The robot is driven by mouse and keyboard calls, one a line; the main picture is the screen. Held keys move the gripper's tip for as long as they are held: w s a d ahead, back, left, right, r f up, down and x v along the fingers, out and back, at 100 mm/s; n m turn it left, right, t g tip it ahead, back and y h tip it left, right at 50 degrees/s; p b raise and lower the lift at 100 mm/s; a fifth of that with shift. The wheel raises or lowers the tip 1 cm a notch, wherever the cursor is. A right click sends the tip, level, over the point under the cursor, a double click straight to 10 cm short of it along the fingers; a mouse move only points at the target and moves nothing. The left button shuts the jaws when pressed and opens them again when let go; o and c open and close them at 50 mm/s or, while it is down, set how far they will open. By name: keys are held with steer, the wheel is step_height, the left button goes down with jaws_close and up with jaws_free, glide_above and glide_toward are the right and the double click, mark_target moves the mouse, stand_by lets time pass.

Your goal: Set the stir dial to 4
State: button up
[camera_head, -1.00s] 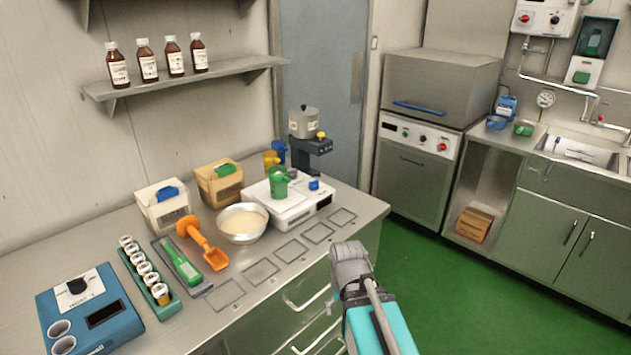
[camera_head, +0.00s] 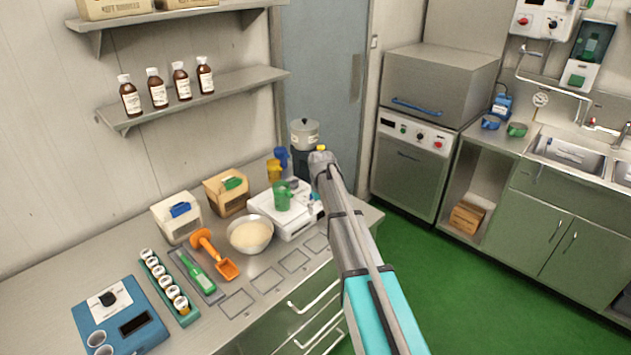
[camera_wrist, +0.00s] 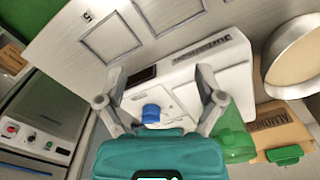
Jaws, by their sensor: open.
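A blue knob (camera_wrist: 151,113) sits on the white bench unit (camera_wrist: 190,75), which also has a dark display. In the wrist view my gripper (camera_wrist: 162,80) is open, with the knob showing between its spread fingers and nothing held. In the head view the white unit (camera_head: 294,228) stands near the right end of the counter, and my wrist is over its right side. The fingers are mostly hidden there. No label confirms which control is the stir dial, and no setting can be read. A yellow knob (camera_head: 320,149) shows by the kettle (camera_head: 305,134).
A green cup (camera_head: 283,195) stands on the white unit and shows close to the right finger in the wrist view (camera_wrist: 233,135). A bowl of pale powder (camera_head: 251,235) is to its left. A blue device with a black dial (camera_head: 108,299) is at far left.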

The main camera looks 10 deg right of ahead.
steer(key=w+r+p, duration=0.4)
steer(key=w, duration=0.4)
steer(key=w+r+n+p, duration=0.1)
steer(key=w+r+p, duration=0.2)
steer(key=w+r, duration=0.2)
steer(key=w, duration=0.2)
steer(key=shift+w+p, duration=0.35)
steer(key=shift+p, duration=0.05)
step_height(320, 180, down, 14)
steer(key=b, duration=1.3)
steer(key=shift+d+r+b, duration=0.1)
steer(key=shift+r+b, duration=0.1)
steer(key=shift+b, duration=0.2)
